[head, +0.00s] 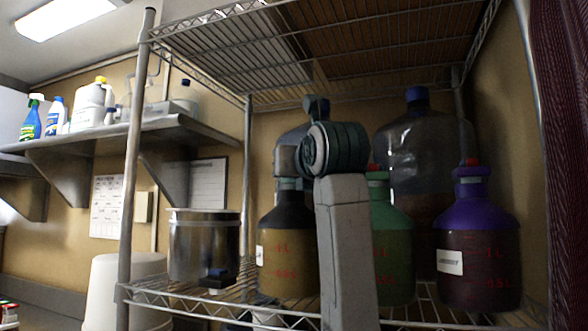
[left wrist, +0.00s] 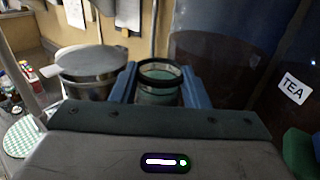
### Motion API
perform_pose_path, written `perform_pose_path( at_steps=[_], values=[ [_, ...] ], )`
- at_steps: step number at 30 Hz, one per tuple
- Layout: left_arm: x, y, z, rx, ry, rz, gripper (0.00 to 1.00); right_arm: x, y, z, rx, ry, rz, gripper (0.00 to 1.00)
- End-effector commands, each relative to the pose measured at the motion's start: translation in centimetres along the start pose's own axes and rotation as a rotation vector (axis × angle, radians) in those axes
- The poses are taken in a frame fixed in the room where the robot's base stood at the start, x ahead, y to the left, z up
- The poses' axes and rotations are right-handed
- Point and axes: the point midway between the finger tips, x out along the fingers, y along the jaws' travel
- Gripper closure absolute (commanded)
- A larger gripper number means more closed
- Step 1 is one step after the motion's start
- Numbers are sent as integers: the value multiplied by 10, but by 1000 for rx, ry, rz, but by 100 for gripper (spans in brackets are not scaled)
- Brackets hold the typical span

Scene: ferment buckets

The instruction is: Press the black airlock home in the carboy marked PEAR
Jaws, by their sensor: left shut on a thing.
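In the left wrist view my left gripper (left wrist: 160,88) has its blue fingers shut on a clear cylinder with a black rim (left wrist: 160,70), which looks like the black airlock. Its lower end is hidden. In the head view my arm hides the gripper. Three small carboys stand on the wire shelf: one black-shouldered with amber liquid (head: 284,255), one green (head: 395,250) partly behind my arm, and one purple-shouldered (head: 478,255). The green and purple ones have red tops. I cannot read PEAR on any label; the purple one's label (head: 450,261) is too small. My right gripper is not in view.
A steel pot (head: 203,245) stands left of the carboys; it also shows in the left wrist view (left wrist: 92,65). A large blue-capped carboy (head: 415,145) stands behind. A label reading TEA (left wrist: 292,88) is on a dark vessel. A rack post (head: 136,170) stands at left.

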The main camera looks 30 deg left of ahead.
Motion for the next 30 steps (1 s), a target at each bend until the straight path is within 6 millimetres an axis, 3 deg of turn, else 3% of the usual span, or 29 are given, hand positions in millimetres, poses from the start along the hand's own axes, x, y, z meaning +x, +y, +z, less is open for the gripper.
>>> perform_pose_path(
  at_steps=[19,20,23,30],
  values=[
    [1,-1,0,3,6,-1,85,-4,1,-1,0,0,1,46],
    [1,-1,0,3,6,-1,53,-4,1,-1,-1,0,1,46],
    [1,-1,1,2,5,-1,33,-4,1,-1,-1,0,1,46],
    [0,0,2,1,3,0,33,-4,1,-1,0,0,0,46]
  ],
)
